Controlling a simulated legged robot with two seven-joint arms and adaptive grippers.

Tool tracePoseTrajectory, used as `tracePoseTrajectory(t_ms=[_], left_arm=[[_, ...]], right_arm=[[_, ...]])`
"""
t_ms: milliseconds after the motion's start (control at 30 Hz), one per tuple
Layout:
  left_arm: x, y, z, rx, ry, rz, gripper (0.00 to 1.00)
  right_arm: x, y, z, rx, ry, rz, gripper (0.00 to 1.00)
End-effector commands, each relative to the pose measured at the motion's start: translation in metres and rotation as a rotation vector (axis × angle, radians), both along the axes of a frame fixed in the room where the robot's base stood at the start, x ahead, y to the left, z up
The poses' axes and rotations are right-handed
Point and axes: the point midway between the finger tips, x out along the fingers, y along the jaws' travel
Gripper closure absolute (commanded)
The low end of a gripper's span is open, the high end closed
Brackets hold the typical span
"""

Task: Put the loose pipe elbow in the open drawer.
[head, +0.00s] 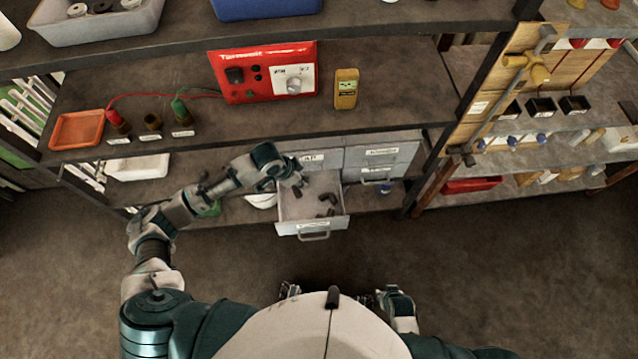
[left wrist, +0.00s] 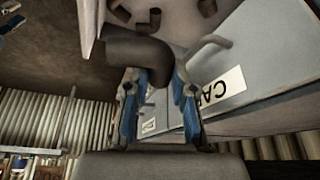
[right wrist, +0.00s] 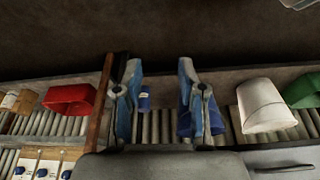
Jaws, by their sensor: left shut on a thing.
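The open drawer (head: 283,215) is pulled out below the lower shelf, with several dark pipe elbows (head: 327,205) lying inside. My left gripper (head: 298,184) is over the drawer's left rear part. In the left wrist view, my left gripper (left wrist: 158,98) is shut on a dark brown pipe elbow (left wrist: 140,55) at its fingertips. Other dark elbows (left wrist: 208,7) show beyond it in the drawer. Whether the held elbow touches the drawer is unclear. In the right wrist view, my right gripper (right wrist: 158,95) is open and empty, its fingers apart.
Closed grey drawers (head: 383,155) stand beside and behind the open one. The shelf board above carries a red tester (head: 265,73), a yellow meter (head: 346,88) and an orange tray (head: 77,130). A white bin (head: 138,167) is at lower left. The floor in front is clear.

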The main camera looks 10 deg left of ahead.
Motion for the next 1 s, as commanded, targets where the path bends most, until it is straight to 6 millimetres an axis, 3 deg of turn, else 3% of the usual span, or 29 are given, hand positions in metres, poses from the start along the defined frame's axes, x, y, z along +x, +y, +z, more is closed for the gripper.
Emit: tracePoseTrajectory(t_ms=[200, 500, 1000], left_arm=[[-0.002, -0.005, -0.059, 0.004, 0.006, -0.247, 0.96], [-0.004, -0.009, -0.114, 0.009, 0.007, -0.335, 0.96], [-0.004, -0.005, -0.179, 0.005, 0.003, -0.333, 0.96]], right_arm=[[-0.022, -0.008, -0.003, -0.019, 0.1, -0.007, 0.6], [-0.024, -0.014, 0.013, -0.02, 0.129, -0.009, 0.6], [-0.016, -0.011, 0.059, -0.023, 0.115, -0.015, 0.6]])
